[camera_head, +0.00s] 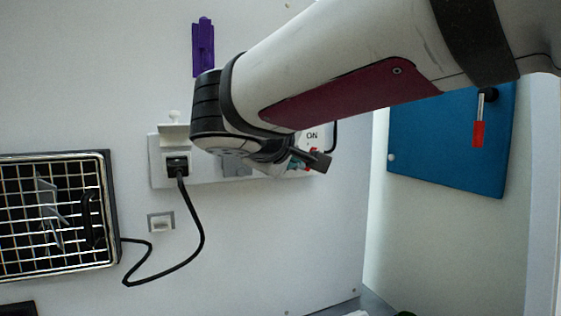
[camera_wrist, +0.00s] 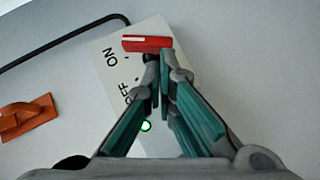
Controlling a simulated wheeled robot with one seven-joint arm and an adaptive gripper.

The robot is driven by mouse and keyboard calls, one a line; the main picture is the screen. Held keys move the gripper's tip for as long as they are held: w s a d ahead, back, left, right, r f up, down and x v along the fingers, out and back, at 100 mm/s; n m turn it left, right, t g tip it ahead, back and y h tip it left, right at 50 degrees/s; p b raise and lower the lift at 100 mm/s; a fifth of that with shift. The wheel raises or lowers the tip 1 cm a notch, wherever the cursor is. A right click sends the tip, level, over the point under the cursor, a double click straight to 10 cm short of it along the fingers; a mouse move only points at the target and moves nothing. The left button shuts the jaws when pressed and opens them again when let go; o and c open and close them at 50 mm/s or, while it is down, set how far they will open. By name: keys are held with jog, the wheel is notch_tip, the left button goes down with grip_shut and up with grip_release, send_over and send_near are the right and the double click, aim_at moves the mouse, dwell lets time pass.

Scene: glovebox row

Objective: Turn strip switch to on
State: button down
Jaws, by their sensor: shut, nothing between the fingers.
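The power strip (camera_head: 210,181) is a long white box on the wall in the head view, partly hidden behind my arm. Its end (camera_wrist: 118,80) fills the middle of the wrist view, with the printed words ON and OFF. A red switch lever (camera_wrist: 147,44) lies across the strip beside the ON mark. A small green light (camera_wrist: 146,126) glows near the OFF mark. My gripper (camera_wrist: 158,62) is shut and empty, its fingertips just below the red lever in the picture; I cannot tell whether they touch it. In the head view my gripper (camera_head: 318,160) is at the strip's right end.
A black plug (camera_head: 177,166) sits in the strip, its cable looping to a caged unit (camera_head: 60,215). A small wall switch (camera_head: 161,222) is below. A purple bracket (camera_head: 203,47) hangs above. A blue panel (camera_head: 430,140) with a red-tipped lever (camera_head: 479,133) stands right. An orange piece (camera_wrist: 27,117) is left.

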jog(key=shift+w+d+f+b, duration=0.15)
jog(key=shift+f+b, duration=0.1)
jog(key=shift+b, duration=0.25)
jog(key=n+t+h+b, duration=0.1)
jog(key=b, duration=0.3)
jog(key=f+n+t+h+b, duration=0.1)
jog(key=n+t+b, duration=0.1)
jog(key=b, duration=0.3)
jog(key=shift+d+f, duration=0.15)
jog(key=shift+f, duration=0.1)
jog(key=shift+b, duration=0.45)
